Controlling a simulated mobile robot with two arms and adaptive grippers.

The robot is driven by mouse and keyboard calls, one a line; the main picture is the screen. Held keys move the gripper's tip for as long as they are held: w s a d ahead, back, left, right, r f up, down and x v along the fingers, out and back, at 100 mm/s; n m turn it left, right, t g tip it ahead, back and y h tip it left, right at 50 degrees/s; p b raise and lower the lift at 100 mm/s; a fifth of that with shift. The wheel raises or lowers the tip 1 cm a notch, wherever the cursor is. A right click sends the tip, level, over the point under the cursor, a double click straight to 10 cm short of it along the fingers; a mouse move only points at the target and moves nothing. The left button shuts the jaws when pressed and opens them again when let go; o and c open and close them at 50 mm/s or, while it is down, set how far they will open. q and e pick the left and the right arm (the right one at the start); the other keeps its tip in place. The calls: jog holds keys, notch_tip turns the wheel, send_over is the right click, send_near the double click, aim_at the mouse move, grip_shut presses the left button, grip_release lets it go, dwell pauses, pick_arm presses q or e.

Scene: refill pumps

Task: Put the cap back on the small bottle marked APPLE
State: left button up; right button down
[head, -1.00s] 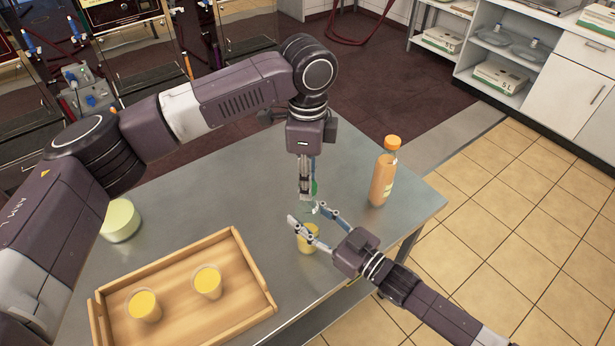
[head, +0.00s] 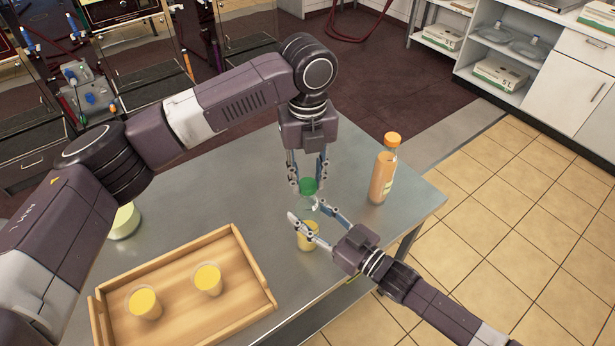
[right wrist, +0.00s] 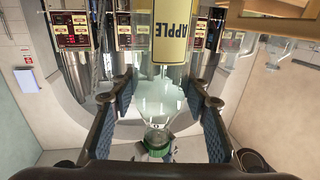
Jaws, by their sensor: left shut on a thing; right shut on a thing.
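The small clear bottle (head: 308,238) has a yellow label reading APPLE, upside down in the right wrist view (right wrist: 170,35). It stands upright at the table's middle. My right gripper (head: 304,213) is shut on it from the right, a finger on each side of its upper part. The green cap (head: 308,187) is at the bottle's mouth and also shows in the right wrist view (right wrist: 157,144). My left gripper (head: 308,182) points down from above and is shut on the cap. I cannot tell whether the cap is fully seated.
A larger orange bottle (head: 383,176) with an orange cap stands to the right. A round pale-yellow container (head: 124,222) is partly behind my left arm. The back of the metal table (head: 238,180) is clear.

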pick_arm(q)
jog(key=m, duration=0.5)
jog(key=shift+m, duration=0.4)
jog(key=m, duration=0.6)
jog(key=shift+m, duration=0.4)
jog(key=o, duration=0.7)
jog(key=shift+o, duration=0.2)
jog(key=shift+r, duration=2.25)
